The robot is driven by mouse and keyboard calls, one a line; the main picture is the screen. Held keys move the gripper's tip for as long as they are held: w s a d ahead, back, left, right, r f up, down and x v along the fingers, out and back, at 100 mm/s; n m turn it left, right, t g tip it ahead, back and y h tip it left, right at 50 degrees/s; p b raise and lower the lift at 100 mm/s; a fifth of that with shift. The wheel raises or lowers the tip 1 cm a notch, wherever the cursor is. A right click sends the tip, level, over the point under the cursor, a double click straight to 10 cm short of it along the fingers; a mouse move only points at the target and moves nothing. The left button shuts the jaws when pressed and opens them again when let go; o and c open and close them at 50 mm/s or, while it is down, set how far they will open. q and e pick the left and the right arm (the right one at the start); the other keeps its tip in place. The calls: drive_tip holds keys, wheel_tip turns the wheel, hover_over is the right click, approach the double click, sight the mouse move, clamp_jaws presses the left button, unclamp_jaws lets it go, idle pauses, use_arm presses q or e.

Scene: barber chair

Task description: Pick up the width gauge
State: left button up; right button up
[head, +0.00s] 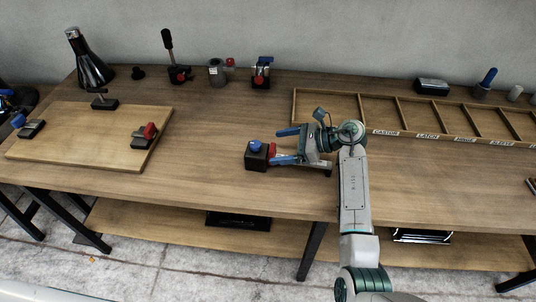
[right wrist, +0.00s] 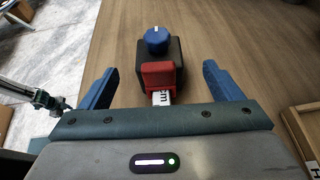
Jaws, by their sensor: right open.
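The gripper hides part of the scale. My left gripper (head: 12,108) shows small and partly cut off at the left edge.
A divided wooden tray (head: 376,98) with labelled compartments lies right of my right gripper. A wooden board (head: 75,140) with small clamps lies at left. A dark bottle (head: 90,65) and several tools stand along the back. The bench front between board and gauge is clear.

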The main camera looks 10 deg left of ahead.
sight(274, 146)
drive_tip(key=p+x, duration=0.1)
drive_tip(key=x, duration=0.2)
drive_tip(key=shift+s+a+r, duration=0.1)
drive_tip(key=shift+a, duration=0.3)
drive_tip(key=shift+f, duration=0.2)
drive_tip(key=shift+c, duration=1.3)
drive_tip(key=c, duration=1.1)
use_arm(q)
drive_tip(key=shift+w+r, duration=0.3)
drive_tip(key=shift+r, duration=0.25)
drive_tip(key=shift+w+r, duration=0.3)
drive_tip(key=shift+r, duration=0.2)
use_arm(e)
drive_tip(key=shift+r, duration=0.1)
drive_tip(key=shift+c, duration=0.3)
use_arm(q)
drive_tip(key=shift+w, duration=0.1)
